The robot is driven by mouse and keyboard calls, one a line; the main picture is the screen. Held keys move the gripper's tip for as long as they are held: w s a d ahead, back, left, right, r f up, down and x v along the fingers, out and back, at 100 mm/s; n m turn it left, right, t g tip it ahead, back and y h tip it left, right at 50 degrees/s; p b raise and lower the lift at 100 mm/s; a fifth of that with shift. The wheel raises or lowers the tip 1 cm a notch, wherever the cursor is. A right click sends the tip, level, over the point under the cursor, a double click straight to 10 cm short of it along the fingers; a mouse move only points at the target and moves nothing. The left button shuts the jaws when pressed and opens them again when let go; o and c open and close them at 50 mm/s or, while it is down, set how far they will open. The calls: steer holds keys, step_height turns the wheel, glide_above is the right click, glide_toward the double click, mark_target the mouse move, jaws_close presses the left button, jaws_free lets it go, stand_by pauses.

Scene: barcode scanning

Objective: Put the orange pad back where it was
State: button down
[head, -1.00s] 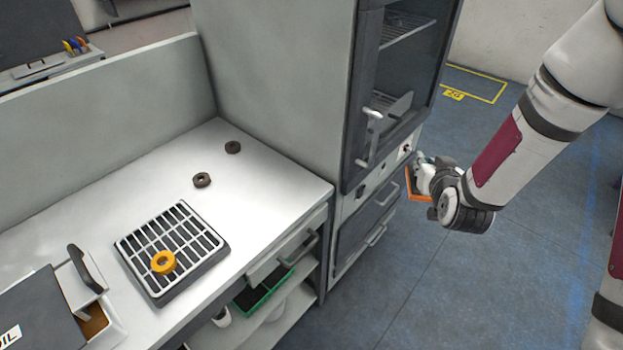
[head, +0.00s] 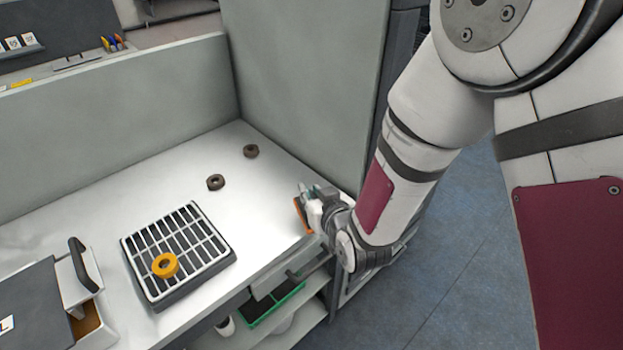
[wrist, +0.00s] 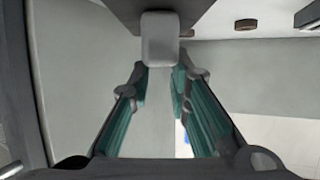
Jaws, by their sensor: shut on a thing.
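My gripper (head: 309,196) is over the right end of the white counter (head: 270,165), near its front edge. It is shut on the orange pad (head: 300,214), which shows as a thin orange edge tilted at the fingertips. Most of the pad is hidden by the gripper. In the wrist view the two teal-lined fingers of my gripper (wrist: 162,88) show, but no orange face of the pad can be made out between them. Whether the pad touches the counter cannot be told.
Two brown rings (head: 215,182) (head: 251,151) lie behind the gripper. A tall grey panel (head: 300,80) rises behind. Bare counter lies between rack and gripper.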

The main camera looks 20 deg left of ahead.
steer(key=shift+w+a+f+p, duration=0.15)
steer(key=shift+w+a+f, duration=0.75)
steer(key=shift+w, duration=1)
steer(key=shift+w+a+f+p, duration=0.2)
steer(key=shift+w+a+f, duration=0.6)
steer(key=shift+w, duration=1.05)
steer(key=shift+w+a+f+p, duration=0.15)
steer(key=shift+w+a+f, duration=0.75)
steer(key=shift+w, duration=1)
steer(key=shift+a+r, duration=0.2)
steer(key=shift+f, duration=0.15)
steer(key=c, duration=1.5)
jaws_free()
steer(key=shift+s+d+r, duration=0.1)
steer(key=shift+r, duration=0.2)
steer(key=v, duration=1.1)
steer(key=shift+s+d+r, duration=0.1)
steer(key=shift+s+d, duration=0.15)
